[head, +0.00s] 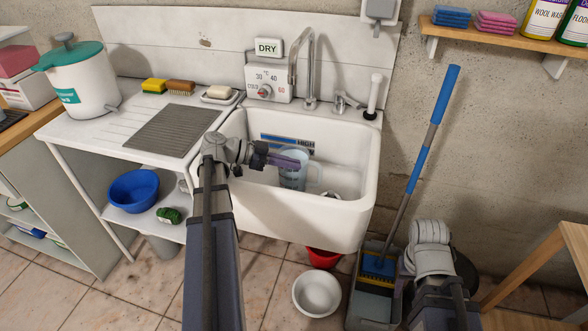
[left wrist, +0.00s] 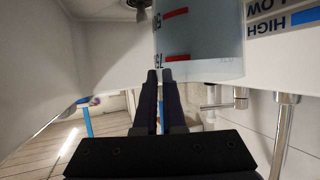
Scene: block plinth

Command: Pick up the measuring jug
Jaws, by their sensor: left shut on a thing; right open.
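The measuring jug (head: 293,178) is a clear bluish jug inside the white sink, with its handle towards the right. In the left wrist view the jug (left wrist: 200,40) fills the upper middle, with red marks on its wall. My left gripper (head: 288,161) reaches over the sink from the left and is shut on the jug's wall near its rim. Its two dark fingers (left wrist: 159,76) are close together at the jug's edge. My right gripper (head: 405,272) is low at the right, away from the jug; it is open, with its fingers mostly hidden by my arm.
The sink (head: 340,226) has a tap (head: 309,75) at its back. A HIGH label (head: 276,140) is on its inner back wall.

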